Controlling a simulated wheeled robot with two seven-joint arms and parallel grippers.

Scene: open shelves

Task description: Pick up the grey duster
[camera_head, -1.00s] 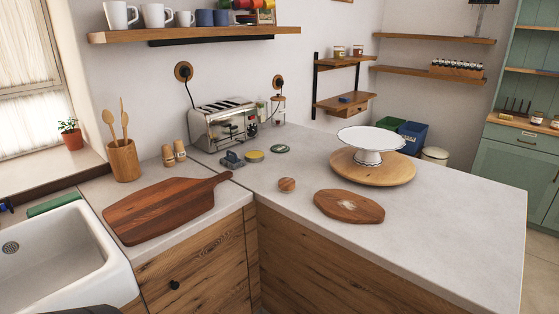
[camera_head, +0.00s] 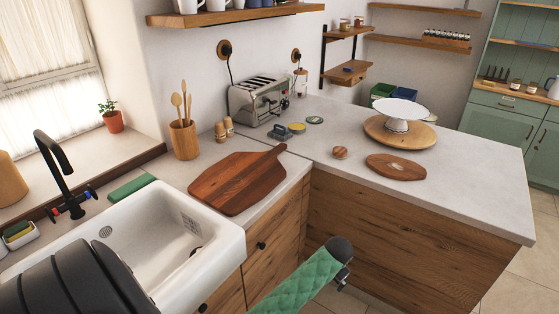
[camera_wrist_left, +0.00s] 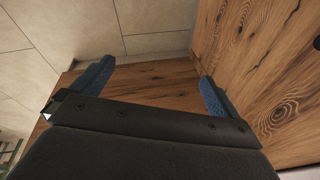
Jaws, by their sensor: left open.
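A small blue-grey object (camera_head: 281,132) lies on the counter in front of the toaster in the head view. It is too small to tell whether it is the grey duster, and I see nothing else that is clearly a duster. My left gripper (camera_wrist_left: 155,78) shows in the left wrist view with its blue-padded fingers wide apart and nothing between them. It faces wooden cabinet panels and the tiled floor, away from the countertop items. My right gripper is out of view.
A white sink (camera_head: 190,205) and black tap (camera_head: 66,180) are at left. A dark cutting board (camera_head: 237,181), toaster (camera_head: 258,98), round board (camera_head: 397,167) and cake stand (camera_head: 398,109) stand on the counter. The right countertop is mostly clear.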

